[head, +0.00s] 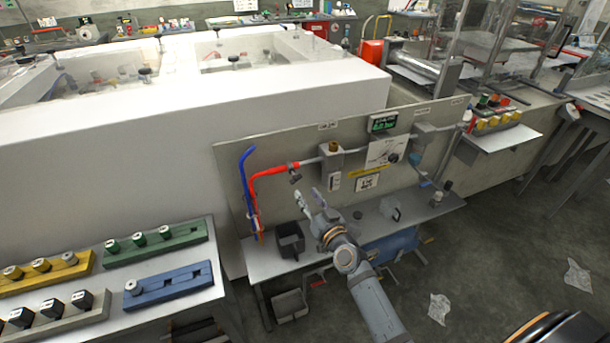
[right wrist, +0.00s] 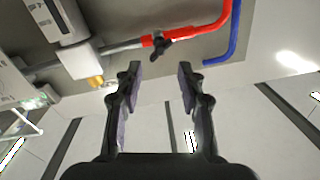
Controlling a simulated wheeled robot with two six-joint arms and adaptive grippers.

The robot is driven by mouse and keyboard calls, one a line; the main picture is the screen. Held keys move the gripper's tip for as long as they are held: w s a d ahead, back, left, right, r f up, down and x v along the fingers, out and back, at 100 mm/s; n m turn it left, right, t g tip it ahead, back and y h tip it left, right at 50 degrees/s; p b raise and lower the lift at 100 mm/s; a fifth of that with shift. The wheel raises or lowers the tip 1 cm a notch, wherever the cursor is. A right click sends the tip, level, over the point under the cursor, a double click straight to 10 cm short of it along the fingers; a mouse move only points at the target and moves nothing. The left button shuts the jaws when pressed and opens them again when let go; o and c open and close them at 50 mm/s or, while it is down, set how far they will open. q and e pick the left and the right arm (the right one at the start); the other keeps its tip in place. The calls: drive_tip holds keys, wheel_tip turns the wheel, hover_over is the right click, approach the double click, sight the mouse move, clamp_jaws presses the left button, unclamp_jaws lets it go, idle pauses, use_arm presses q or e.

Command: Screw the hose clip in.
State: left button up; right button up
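The hose clip (head: 295,174) is a small dark clip with a wing-shaped screw at the end of the red hose (head: 268,171), where the hose meets a grey metal pipe on the upright panel. In the right wrist view the clip (right wrist: 158,44) shows near the top middle, beyond the fingertips. My right gripper (head: 312,198) is open and empty, just below and in front of the clip in the head view. In the right wrist view its two fingers (right wrist: 159,75) stand wide apart with nothing between them. How tight the clip is cannot be told. My left gripper is out of view.
A blue hose (head: 246,182) hangs left of the red one. A grey valve box (head: 331,160) sits on the pipe right of the clip. Below, a narrow shelf (head: 350,232) carries a black bin (head: 290,241). A parts table (head: 195,255) stands at the left.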

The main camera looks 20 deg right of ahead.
sight(297, 180)
drive_tip(key=w, duration=0.6)
drive_tip(key=w+a, duration=0.1)
drive_tip(key=w, duration=0.2)
drive_tip(key=shift+w, duration=0.15)
drive_tip(key=shift+c, duration=0.3)
